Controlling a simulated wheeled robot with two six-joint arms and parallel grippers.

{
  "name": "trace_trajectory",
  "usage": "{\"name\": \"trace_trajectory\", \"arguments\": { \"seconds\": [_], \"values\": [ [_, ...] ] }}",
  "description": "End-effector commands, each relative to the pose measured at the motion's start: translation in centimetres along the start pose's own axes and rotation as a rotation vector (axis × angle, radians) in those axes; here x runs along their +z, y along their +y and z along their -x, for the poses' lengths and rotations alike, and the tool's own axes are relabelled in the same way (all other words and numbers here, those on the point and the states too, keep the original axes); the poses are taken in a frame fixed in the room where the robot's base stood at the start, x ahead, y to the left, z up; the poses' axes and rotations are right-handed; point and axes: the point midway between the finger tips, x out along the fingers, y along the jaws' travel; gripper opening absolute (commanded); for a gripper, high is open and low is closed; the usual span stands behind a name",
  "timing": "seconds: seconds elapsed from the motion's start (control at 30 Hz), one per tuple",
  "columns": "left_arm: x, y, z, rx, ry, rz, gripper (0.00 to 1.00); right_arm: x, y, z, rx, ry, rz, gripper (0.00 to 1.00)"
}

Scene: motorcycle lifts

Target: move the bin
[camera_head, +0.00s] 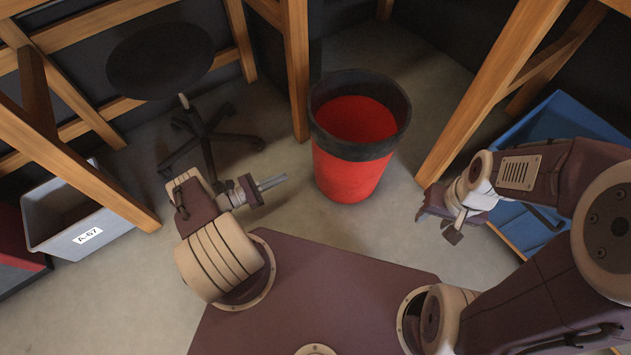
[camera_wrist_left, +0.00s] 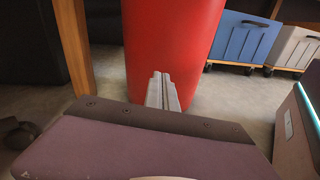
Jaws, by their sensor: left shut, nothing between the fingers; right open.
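The bin is a red round bin (camera_head: 350,172) with a wide black rim, standing upright on the floor in the middle of the head view, ahead of my base. Its inside looks red. In the left wrist view the red bin wall (camera_wrist_left: 172,45) fills the upper middle. My left gripper (camera_head: 284,179) is shut and empty, with its fingers pointing at the bin from the left; its fingertips (camera_wrist_left: 162,76) show in front of the bin in the wrist view. A gap shows between them in the head view. My right gripper (camera_head: 436,228) is open, to the right of the bin and apart from it.
Wooden table legs stand behind-left (camera_head: 297,70) and right (camera_head: 490,90) of the bin. A black stool (camera_head: 205,135) is at the left. A grey bin labelled A-67 (camera_head: 75,225) sits far left; a blue crate (camera_head: 545,115) sits right. Floor around the red bin is clear.

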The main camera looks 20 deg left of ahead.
Motion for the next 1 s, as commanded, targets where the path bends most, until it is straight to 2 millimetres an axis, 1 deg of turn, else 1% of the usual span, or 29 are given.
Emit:
{"name": "trace_trajectory", "arguments": {
  "seconds": [0.03,0.1,0.17,0.27,0.37,0.43,0.57,0.8,1.0],
  "values": [
    [-3.9,-2.0,0.7,0.041,-0.006,0.058,0.00,0.3,0.1,-2.5,0.000,0.000,0.000,0.44],
    [-5.8,-3.6,1.4,0.084,-0.012,0.107,0.00,0.4,0.1,-3.5,0.000,-0.001,0.000,0.44],
    [-6.6,-3.9,1.9,0.108,-0.014,0.123,0.00,0.4,0.1,-3.9,0.000,0.000,0.000,0.44],
    [-6.6,-3.6,2.4,0.123,-0.012,0.121,0.00,0.4,0.1,-4.0,0.000,0.000,0.000,0.44],
    [-6.4,-3.5,2.3,0.121,-0.011,0.121,0.00,0.4,0.1,-3.7,0.000,0.000,0.000,0.44],
    [-6.4,-3.5,1.8,0.118,-0.012,0.121,0.00,0.4,0.1,-3.8,0.000,0.000,0.000,0.44],
    [-6.4,-3.4,-0.3,0.113,-0.011,0.122,0.00,0.4,0.1,-4.1,0.000,0.000,0.000,0.44],
    [-6.6,-2.9,-5.6,0.111,-0.011,0.121,0.00,0.6,0.1,-5.5,0.000,0.000,0.000,0.44],
    [-6.7,-2.3,-9.4,0.114,-0.011,0.120,0.00,0.7,0.1,-6.9,0.000,0.000,0.000,0.44]
  ]
}}
